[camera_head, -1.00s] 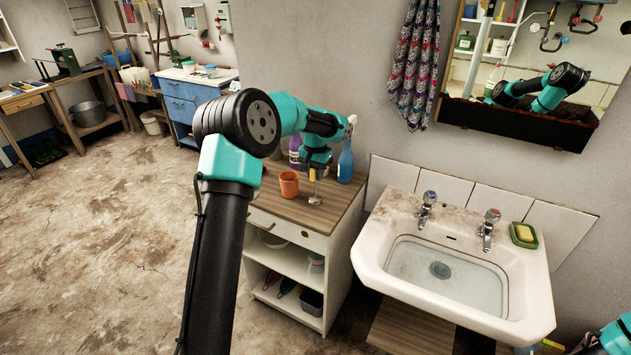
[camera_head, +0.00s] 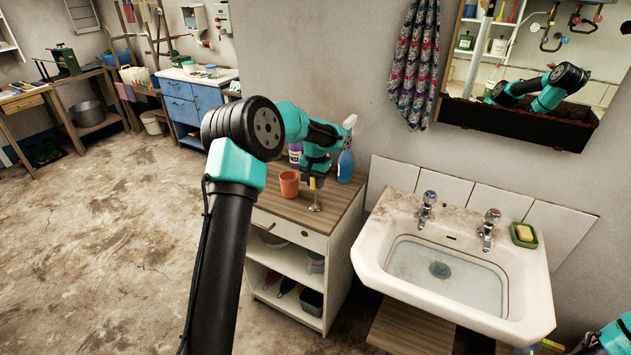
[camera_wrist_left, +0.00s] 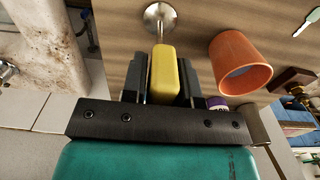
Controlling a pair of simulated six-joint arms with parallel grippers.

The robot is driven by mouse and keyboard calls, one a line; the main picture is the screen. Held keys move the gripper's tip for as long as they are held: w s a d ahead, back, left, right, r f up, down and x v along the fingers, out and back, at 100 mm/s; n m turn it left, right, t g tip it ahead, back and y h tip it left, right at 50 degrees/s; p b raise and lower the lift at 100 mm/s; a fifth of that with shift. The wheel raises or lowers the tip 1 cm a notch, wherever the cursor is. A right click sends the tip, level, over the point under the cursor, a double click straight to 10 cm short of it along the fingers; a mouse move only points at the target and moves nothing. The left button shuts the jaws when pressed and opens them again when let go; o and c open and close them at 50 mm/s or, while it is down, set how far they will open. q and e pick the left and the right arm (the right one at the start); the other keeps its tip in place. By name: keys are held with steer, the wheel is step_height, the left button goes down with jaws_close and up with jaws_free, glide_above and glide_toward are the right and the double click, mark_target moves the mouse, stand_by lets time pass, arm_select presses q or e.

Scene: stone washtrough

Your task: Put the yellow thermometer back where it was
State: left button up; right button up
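The yellow thermometer (camera_head: 312,183) is upright above the wooden top of the white cabinet (camera_head: 330,221), with a thin metal stem and a round metal disc at its lower end. In the left wrist view its yellow body (camera_wrist_left: 165,75) lies between the dark fingers, which close on both sides of it. My left gripper (camera_head: 311,178) is shut on it. I cannot tell whether the disc touches the cabinet top. My right arm shows only at the bottom right corner; its fingers are not seen.
An orange cup (camera_head: 289,184) stands just left of the thermometer. A purple bottle (camera_head: 295,153) and a blue spray bottle (camera_head: 346,162) stand behind. The sink (camera_head: 375,262) is to the right. The front right of the cabinet top is clear.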

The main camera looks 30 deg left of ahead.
arm_select(q)
steer(key=o, duration=0.3)
steer(key=shift+r, duration=0.1)
step_height(320, 180, up, 12)
steer(key=shift+r, duration=0.1)
stand_by(0.6)
